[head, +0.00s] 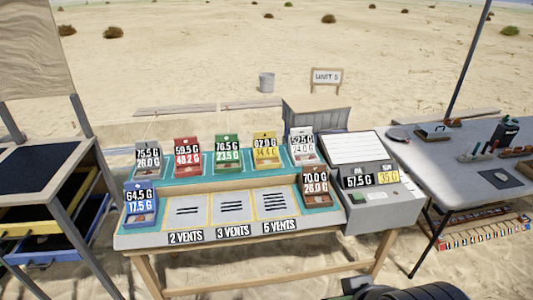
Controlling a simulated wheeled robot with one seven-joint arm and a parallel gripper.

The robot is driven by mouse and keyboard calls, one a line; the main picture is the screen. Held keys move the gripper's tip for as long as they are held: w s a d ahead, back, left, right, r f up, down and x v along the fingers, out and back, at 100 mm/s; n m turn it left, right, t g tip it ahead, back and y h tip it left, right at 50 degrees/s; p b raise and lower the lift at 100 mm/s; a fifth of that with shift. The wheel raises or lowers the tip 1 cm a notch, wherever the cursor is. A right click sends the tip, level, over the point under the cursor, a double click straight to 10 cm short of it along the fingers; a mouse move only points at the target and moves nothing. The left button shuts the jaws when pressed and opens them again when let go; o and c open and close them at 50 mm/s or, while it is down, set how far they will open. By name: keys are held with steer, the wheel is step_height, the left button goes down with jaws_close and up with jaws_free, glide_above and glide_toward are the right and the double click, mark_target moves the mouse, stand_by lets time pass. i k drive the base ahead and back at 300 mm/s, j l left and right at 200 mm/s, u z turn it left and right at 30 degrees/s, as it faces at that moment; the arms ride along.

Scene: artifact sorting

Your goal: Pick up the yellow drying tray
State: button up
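A yellow tray (45,217) sits in the wooden rack at the left, above a blue tray, partly hidden by the rack's posts. A small yellow bin (265,155) with weight labels also stands in the back row on the middle table. I cannot tell for sure which of the two is the drying tray. My gripper's fingers do not show; only a dark part, probably of my arm, is at the bottom edge.
The wooden rack (84,140) has a blue tray (45,250) below. The middle table (148,238) holds several coloured bins, three vent plates and a grey weighing machine (372,215). A grey table (450,165) with tools is at the right. Sand is open in front.

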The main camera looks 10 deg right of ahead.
mark_target(265, 148)
steer(key=i+l+u, duration=0.45)
steer(key=u, duration=0.25)
steer(key=i+l+u, duration=0.1)
steer(key=l+u, duration=0.25)
steer(key=l, duration=0.15)
steer(key=i+l+u, duration=0.1)
steer(key=l+u, duration=1)
steer(key=l, duration=0.15)
